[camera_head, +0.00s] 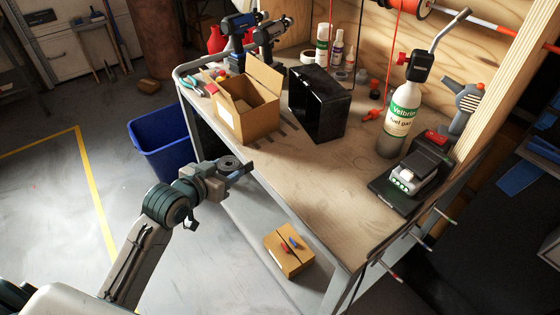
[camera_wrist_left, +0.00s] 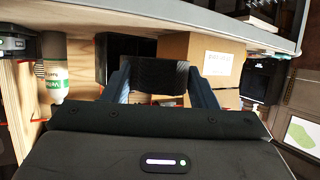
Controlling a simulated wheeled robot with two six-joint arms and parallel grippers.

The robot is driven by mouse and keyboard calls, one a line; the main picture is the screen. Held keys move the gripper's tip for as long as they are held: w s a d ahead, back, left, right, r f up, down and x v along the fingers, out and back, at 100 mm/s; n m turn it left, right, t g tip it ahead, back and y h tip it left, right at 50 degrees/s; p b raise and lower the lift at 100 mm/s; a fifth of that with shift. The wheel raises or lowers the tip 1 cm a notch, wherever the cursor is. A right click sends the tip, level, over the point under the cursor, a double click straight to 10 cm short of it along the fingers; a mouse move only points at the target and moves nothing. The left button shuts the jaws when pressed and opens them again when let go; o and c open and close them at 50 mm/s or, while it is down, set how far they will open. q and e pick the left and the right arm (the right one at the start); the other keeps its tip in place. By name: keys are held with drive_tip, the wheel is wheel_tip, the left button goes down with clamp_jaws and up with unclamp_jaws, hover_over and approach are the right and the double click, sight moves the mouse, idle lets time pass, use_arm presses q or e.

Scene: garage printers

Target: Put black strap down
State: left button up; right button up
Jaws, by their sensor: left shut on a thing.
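My left gripper (camera_head: 238,170) is in front of the workbench's near edge, in the head view. It is shut on the black strap (camera_head: 230,162), which looks like a dark round roll. In the left wrist view the strap (camera_wrist_left: 155,74) shows as a ribbed black band between the two fingers. The workbench top (camera_head: 320,185) lies behind and to the right of the gripper. Whether the strap touches the bench cannot be told. My right gripper is not in view.
A blue bin (camera_head: 160,140) stands on the floor. A small carton (camera_head: 289,252) sits on the lower shelf. The bench's front middle is clear.

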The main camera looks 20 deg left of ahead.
use_arm(q)
drive_tip(key=w+d+p, duration=0.2)
drive_tip(key=w+d, duration=0.3)
drive_tip(key=w, duration=0.3)
hover_over(275, 161)
drive_tip(key=shift+f+p, duration=0.3)
drive_tip(key=shift+f, duration=0.5)
wheel_tip(275, 161, down, 3)
drive_tip(key=shift+r+p, duration=0.1)
drive_tip(key=shift+p, duration=0.2)
drive_tip(key=shift+f, duration=0.35)
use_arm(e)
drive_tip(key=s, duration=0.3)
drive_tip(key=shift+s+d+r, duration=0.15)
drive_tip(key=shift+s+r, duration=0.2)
use_arm(q)
drive_tip(key=shift+f, duration=0.15)
drive_tip(key=o, duration=1)
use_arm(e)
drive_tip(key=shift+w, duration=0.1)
